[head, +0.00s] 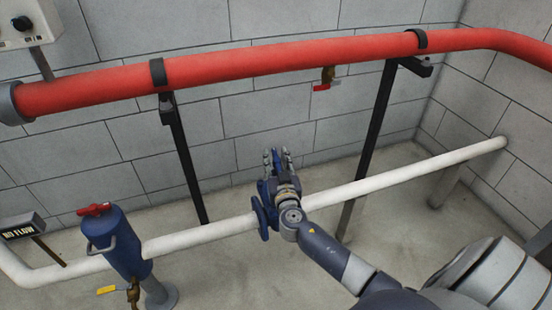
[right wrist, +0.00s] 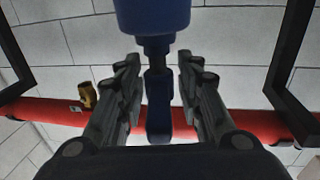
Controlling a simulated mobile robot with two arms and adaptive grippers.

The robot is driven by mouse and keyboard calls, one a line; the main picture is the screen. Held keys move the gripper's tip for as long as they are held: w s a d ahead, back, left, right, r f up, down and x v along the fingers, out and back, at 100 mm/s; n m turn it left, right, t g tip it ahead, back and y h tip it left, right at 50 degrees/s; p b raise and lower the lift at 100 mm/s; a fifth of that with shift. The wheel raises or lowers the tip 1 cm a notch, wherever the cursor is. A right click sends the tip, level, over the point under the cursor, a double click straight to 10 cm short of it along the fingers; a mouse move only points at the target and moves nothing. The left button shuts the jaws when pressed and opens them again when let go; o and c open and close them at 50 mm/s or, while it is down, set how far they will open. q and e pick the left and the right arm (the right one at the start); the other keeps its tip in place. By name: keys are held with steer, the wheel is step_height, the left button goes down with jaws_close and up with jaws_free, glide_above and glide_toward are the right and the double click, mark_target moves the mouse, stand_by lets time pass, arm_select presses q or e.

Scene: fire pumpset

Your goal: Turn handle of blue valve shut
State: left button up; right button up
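The blue valve (head: 262,218) sits on the white pipe in the middle of the head view, partly covered by my right gripper. My right gripper (head: 278,159) is at the top of the valve. In the right wrist view, the blue valve body (right wrist: 153,17) is at the top and its blue handle (right wrist: 158,112) runs down from a dark stem. The fingers of my right gripper (right wrist: 158,78) stand open on either side of the handle, with a visible gap on each side. In the head view I cannot make out the handle behind the gripper. My left gripper is not in view.
The white pipe (head: 400,175) runs low along the wall. A red pipe (head: 250,62) runs above it on black posts, with a small red-handled tap (head: 325,84). A blue cylinder (head: 117,243) with a red handle stands left, near a "NO FLOW" sign (head: 22,229).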

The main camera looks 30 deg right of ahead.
steer(key=shift+w+d, duration=0.1)
steer(key=shift+w, duration=0.15)
jaws_close()
